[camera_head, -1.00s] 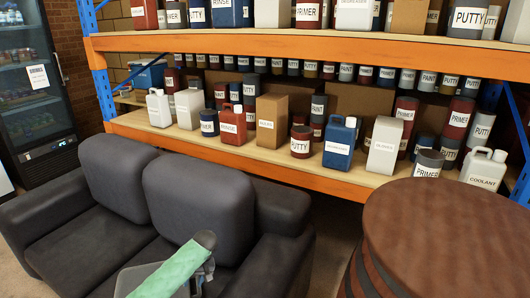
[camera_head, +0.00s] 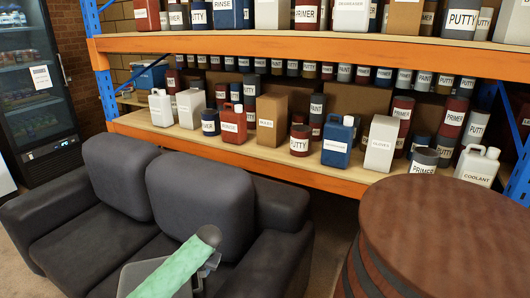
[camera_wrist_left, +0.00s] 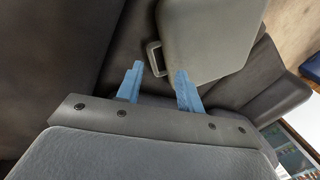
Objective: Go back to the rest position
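In the left wrist view my left gripper (camera_wrist_left: 158,88) shows two blue fingers, apart with nothing between them. It is in front of dark grey surfaces that look like the sofa. A lighter grey block (camera_wrist_left: 210,35) with a small buckle-like loop is beyond the fingertips; I cannot tell what it is or whether they touch. No fingers show there. My right gripper is in neither view.
Behind the sofa stands an orange-and-blue rack (camera_head: 300,172) full of labelled cans, jugs and boxes. A round wooden barrel-like table (camera_head: 450,225) is at the right, with a narrow floor gap between it and the sofa. A glass-door fridge (camera_head: 38,95) stands at the far left.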

